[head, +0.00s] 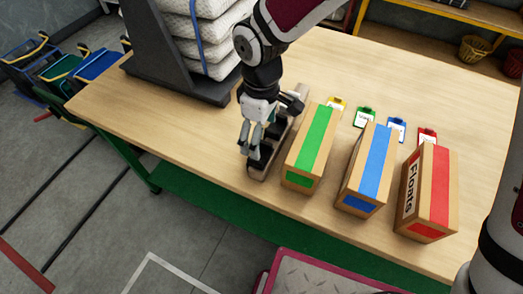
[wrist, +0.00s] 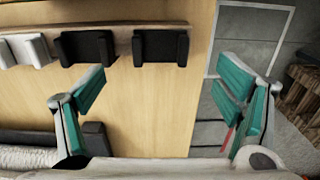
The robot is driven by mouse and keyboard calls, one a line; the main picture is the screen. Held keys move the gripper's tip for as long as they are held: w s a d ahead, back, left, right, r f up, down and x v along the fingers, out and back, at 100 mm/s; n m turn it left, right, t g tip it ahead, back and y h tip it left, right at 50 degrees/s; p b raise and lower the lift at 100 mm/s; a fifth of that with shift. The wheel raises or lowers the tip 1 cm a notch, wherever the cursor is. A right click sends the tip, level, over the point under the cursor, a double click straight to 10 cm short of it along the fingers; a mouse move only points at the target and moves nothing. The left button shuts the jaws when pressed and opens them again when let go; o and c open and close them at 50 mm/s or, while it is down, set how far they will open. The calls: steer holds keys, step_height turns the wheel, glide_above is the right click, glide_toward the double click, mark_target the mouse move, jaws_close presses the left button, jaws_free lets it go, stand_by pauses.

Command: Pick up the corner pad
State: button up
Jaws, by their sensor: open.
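Several small channel-shaped pieces sit in a row along a wooden strip (wrist: 110,27) at the top of the wrist view. Two are black, a middle one (wrist: 84,47) and a right one (wrist: 160,46); a pale one (wrist: 27,49) is at the left. I cannot tell for certain which is the corner pad. My gripper (wrist: 160,95) is open and empty, with bare tabletop showing between its teal-padded fingers. In the head view my gripper (head: 255,138) is over or beside the strip (head: 262,172), left of the green-striped box, and hides much of the row.
Boxes with green (head: 310,148), blue (head: 367,168) and red (head: 428,191) stripes stand right of my gripper. Several coloured tags lie behind them. A dark stand (head: 165,70) with stacked white bundles (head: 215,25) is at the back left. The wooden table's (head: 160,120) left front is clear.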

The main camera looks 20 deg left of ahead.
mark_target(261, 158)
step_height(261, 158, down, 8)
steer(key=shift+a+f+p, duration=0.1)
steer(key=shift+p, duration=0.2)
steer(key=shift+c, duration=0.6)
steer(key=c, duration=1.1)
